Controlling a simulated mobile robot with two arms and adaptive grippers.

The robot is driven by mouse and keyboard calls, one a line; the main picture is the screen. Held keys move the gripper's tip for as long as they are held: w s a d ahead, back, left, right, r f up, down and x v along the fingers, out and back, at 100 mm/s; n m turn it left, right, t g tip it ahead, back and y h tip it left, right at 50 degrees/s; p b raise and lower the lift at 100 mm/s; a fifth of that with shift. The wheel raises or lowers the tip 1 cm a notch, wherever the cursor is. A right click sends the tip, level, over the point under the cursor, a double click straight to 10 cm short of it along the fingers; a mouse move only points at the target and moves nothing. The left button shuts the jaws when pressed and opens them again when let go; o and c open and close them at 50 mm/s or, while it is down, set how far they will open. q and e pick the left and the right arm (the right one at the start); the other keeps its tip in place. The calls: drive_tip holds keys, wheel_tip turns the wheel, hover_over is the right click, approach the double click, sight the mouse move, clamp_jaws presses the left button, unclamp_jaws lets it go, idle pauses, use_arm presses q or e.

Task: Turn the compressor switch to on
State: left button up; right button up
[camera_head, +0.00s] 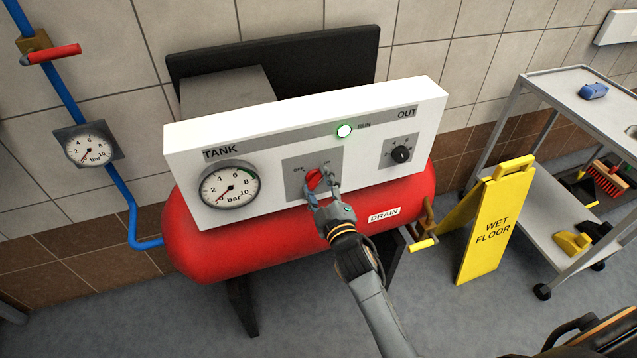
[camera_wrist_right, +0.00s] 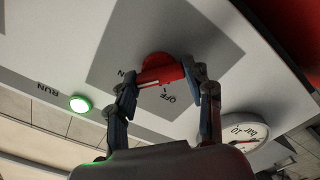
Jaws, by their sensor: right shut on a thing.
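The compressor switch (camera_head: 313,178) is a red rotary knob on a grey plate in the white panel, with OFF printed at its upper left and ON at its upper right. My right gripper (camera_head: 318,183) is at the knob, with its fingers on either side of the handle. In the right wrist view, the red knob (camera_wrist_right: 160,72) sits between the two fingertips of the gripper (camera_wrist_right: 158,84), with the labels partly covered. The green RUN lamp (camera_head: 344,131) is lit. Which label the knob points at is hard to tell. My left gripper is not in view.
The panel (camera_head: 270,125) stands above a red tank (camera_head: 240,250), with a pressure gauge (camera_head: 230,188) and a black dial (camera_head: 401,154). A yellow wet-floor sign (camera_head: 485,240) and a grey trolley (camera_head: 545,190) stand to the right. A blue pipe (camera_head: 120,190) runs at left.

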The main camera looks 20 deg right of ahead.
drive_tip(key=shift+f+m, duration=0.1)
drive_tip(key=shift+m, duration=0.5)
drive_tip(key=o, duration=1.2)
drive_tip(key=s, duration=1.2)
drive_tip(key=shift+d, duration=0.2)
